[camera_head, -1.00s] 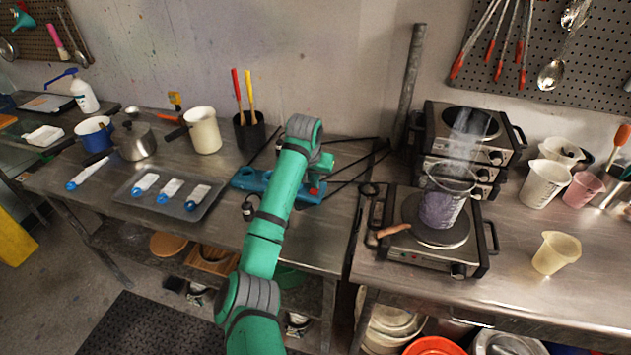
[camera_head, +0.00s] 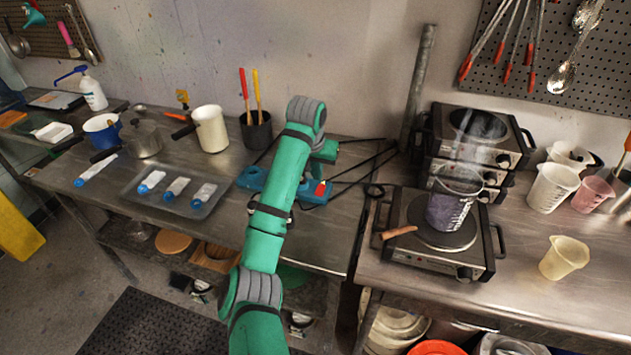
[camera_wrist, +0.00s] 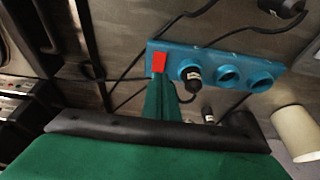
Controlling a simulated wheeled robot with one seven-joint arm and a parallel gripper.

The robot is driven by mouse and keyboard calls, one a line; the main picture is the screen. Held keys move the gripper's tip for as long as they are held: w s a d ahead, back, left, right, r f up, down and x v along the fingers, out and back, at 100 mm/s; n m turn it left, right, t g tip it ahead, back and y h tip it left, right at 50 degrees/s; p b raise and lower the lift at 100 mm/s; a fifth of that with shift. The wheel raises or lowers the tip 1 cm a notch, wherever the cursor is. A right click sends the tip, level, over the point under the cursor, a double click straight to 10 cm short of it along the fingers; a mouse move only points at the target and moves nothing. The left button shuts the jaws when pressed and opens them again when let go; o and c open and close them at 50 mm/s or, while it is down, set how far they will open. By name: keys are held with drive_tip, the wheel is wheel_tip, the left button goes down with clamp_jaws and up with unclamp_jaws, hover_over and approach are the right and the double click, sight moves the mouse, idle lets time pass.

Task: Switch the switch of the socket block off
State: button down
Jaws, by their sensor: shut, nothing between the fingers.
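The blue socket block (camera_head: 252,178) lies at the back of the left metal table, partly hidden behind my arm. Its red switch (camera_head: 320,188) shows just right of the arm. In the wrist view the block (camera_wrist: 213,66) has several round sockets in a row, one with a black plug (camera_wrist: 191,76), and the red switch (camera_wrist: 159,62) at its left end. My gripper (camera_wrist: 159,82) is shut and empty, its green fingertips just below the switch in the picture. I cannot tell whether they touch it, nor which way the switch is tilted.
Black cables (camera_head: 350,172) run from the block across the table. A black cup with tool handles (camera_head: 257,132) and a cream pot (camera_head: 211,130) stand behind and left. Hot plates (camera_head: 432,255) with a steaming beaker (camera_head: 448,208) stand on the right table.

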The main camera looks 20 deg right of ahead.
sight(321, 186)
drive_tip(key=v, duration=0.8)
drive_tip(key=shift+a+r, duration=0.2)
drive_tip(key=x, duration=1.3)
drive_tip(key=shift+w+d+r, duration=0.1)
drive_tip(key=shift+w+d, duration=0.05)
drive_tip(key=shift+d, duration=0.25)
drive_tip(key=shift+w+d+f, duration=0.1)
drive_tip(key=shift+w+f, duration=0.05)
drive_tip(key=shift+f, duration=0.5)
